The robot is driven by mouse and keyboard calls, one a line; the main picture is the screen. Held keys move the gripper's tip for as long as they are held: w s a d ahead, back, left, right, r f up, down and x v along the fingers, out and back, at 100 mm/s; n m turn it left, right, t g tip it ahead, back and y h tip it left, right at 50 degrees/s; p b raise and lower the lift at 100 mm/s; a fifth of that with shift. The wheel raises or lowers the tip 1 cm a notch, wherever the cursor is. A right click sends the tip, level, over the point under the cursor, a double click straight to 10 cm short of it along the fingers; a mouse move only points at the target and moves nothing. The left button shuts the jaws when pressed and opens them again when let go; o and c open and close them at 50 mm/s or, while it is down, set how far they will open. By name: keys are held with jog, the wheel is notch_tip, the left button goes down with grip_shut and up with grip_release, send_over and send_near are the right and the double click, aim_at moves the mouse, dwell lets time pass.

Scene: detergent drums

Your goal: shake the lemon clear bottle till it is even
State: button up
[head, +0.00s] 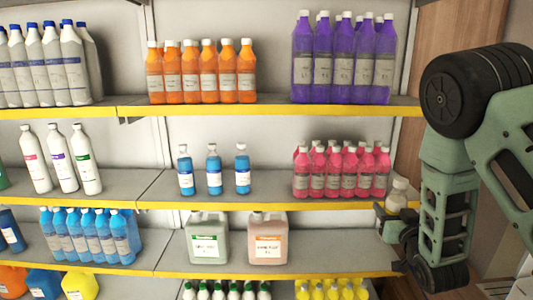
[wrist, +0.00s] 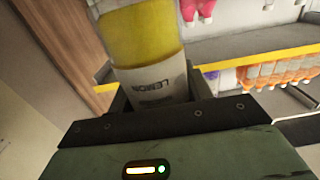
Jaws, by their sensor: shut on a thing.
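The lemon bottle (head: 397,194) is in my gripper (head: 392,222), at the right of the head view, in front of the shelf end. It looks roughly upright there, with a pale cap. In the wrist view the bottle (wrist: 143,40) shows yellow contents through a clear wall, with a paler band at the picture's top edge. Its white label reads LEMON, upside down in the picture. My gripper (wrist: 155,100) is shut on the bottle; its jaws hide part of it. Whether the contents are even throughout cannot be told.
Shelves with yellow edges (head: 285,204) fill the left and middle, stocked with orange bottles (head: 200,82), purple bottles (head: 345,65), pink bottles (head: 340,172) and blue bottles (head: 213,172). Two jugs (head: 207,243) stand lower. A wooden panel (head: 440,28) is behind my arm.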

aim_at(402, 192)
notch_tip(402, 192, up, 7)
jog(key=shift+s+f, duration=0.1)
notch_tip(402, 192, down, 7)
jog(key=shift+f, duration=0.2)
jog(key=shift+r, duration=0.15)
dwell(0.4)
